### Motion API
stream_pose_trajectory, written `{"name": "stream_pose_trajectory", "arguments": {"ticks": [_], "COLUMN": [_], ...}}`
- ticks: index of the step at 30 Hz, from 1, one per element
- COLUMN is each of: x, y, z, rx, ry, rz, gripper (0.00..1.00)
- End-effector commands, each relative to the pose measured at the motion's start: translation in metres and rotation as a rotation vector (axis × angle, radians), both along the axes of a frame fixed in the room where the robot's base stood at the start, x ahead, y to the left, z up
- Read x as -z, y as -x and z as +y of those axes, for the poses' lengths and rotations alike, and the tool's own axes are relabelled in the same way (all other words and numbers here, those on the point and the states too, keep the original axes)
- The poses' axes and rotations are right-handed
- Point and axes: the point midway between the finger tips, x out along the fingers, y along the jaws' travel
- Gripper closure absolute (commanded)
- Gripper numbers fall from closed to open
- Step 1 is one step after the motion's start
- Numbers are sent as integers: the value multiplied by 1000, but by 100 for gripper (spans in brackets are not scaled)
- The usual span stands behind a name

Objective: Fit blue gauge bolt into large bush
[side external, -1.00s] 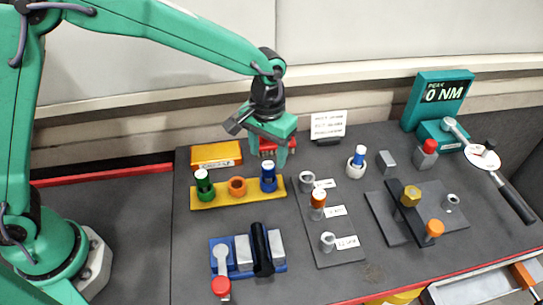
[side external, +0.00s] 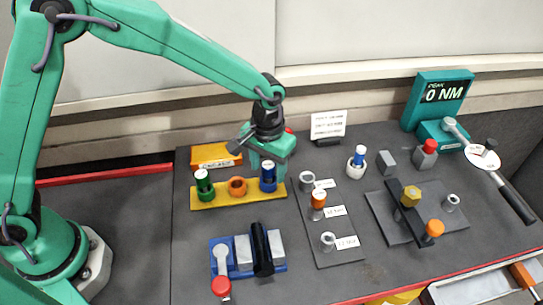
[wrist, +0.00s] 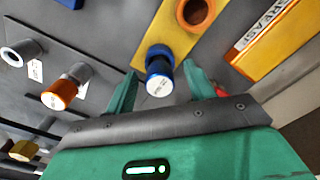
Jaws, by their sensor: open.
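The blue gauge bolt (side external: 268,184) stands upright at the right end of the yellow rack (side external: 222,199). In the wrist view the bolt (wrist: 158,62) shows a blue collar and a pale end, and lies between my two fingers. My gripper (side external: 269,163) is open, just above and behind the bolt; the wrist view shows the fingers (wrist: 160,72) apart on either side, with no clear contact. The large bush (side external: 307,177) is a grey open ring at the far end of the dark labelled plate, right of the bolt.
A green bolt (side external: 204,186) and an empty orange socket (side external: 237,186) share the rack. An orange-topped bolt (side external: 318,200) stands in the middle bush. A yellow grease box (side external: 217,155) lies behind the rack. A blue clamp block (side external: 247,260) is in front.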

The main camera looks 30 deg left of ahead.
Motion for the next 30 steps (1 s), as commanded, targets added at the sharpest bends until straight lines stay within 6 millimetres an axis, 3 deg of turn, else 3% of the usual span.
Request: {"name": "stream_pose_trajectory", "arguments": {"ticks": [1,9,22,30], "x": [0,0,-6,-36], "y": [0,0,-1,-1], "z": [0,0,0,-1], "rx": [0,0,0,0], "ry": [0,0,1,2], "rz": [0,0,-2,-5], "gripper": [46,99,100,100]}}
